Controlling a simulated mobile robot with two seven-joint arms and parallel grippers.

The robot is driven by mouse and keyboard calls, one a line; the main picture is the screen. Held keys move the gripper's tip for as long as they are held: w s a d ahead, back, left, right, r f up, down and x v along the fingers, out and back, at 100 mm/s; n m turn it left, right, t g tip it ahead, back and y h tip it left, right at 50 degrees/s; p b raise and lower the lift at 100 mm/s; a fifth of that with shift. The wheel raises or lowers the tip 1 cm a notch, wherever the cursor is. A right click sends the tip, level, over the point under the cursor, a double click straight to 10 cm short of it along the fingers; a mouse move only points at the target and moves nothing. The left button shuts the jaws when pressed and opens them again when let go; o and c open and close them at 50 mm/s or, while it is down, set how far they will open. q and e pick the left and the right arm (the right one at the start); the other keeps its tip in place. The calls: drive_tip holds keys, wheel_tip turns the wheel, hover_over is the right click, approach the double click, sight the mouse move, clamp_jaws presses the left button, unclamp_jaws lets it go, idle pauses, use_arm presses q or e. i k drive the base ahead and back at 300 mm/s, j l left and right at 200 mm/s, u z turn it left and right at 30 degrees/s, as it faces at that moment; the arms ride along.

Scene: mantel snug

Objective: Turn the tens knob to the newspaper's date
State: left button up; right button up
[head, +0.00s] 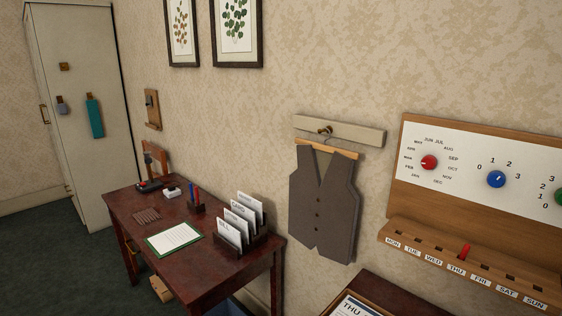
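The wall calendar board (395,188) is at the right. Its blue knob (496,179) has a dial marked 0, 1, 2, 3, which fits a tens knob; I cannot clearly tell which number its pointer faces. A red knob (429,162) sits in a ring of month names to its left. A green knob (559,197) is cut by the right edge, beside several digits. The newspaper (358,308), headed THU, lies at the bottom edge, mostly out of frame; no date number is readable. Neither gripper is in view.
A red peg (464,251) stands in the weekday ledge (390,232) near THU. A grey waistcoat (325,205) hangs left of the board. A dark red desk (200,275) holds a letter rack (235,243) and paper (173,240). A tall cream cabinet (85,140) stands far left.

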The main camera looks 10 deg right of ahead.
sight(495, 178)
drive_tip(key=z, duration=1.45)
